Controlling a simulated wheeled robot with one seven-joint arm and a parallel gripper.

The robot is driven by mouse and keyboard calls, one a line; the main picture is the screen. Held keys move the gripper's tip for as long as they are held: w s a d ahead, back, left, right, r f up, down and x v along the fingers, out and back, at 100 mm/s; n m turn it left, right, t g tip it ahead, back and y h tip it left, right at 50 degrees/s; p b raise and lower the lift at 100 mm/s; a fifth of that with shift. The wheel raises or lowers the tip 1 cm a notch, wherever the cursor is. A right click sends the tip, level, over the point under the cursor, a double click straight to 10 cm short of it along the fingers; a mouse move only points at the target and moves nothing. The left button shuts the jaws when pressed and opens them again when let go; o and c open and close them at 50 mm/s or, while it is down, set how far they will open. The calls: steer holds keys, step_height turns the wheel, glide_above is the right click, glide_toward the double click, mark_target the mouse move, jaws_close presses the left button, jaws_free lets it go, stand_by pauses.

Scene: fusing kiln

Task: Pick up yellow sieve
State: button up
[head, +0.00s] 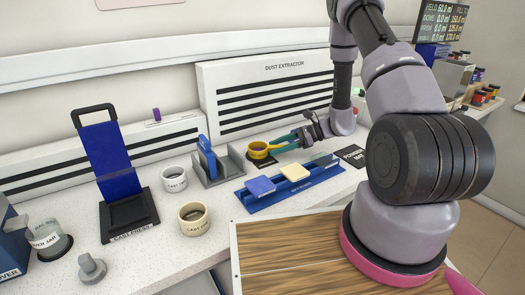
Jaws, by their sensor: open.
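The yellow sieve (258,150) sits on the white speckled counter in front of the dust extractor, at the middle of the head view.
A blue rack (245,199) with a blue and a cream block lies in front of the sieve. A grey stand (218,166) with a blue plate is to its left. Two labelled cups (193,219) and a casting press (128,214) stand further left. A dark powder mat (351,156) lies right.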

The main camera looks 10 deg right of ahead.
jaws_close()
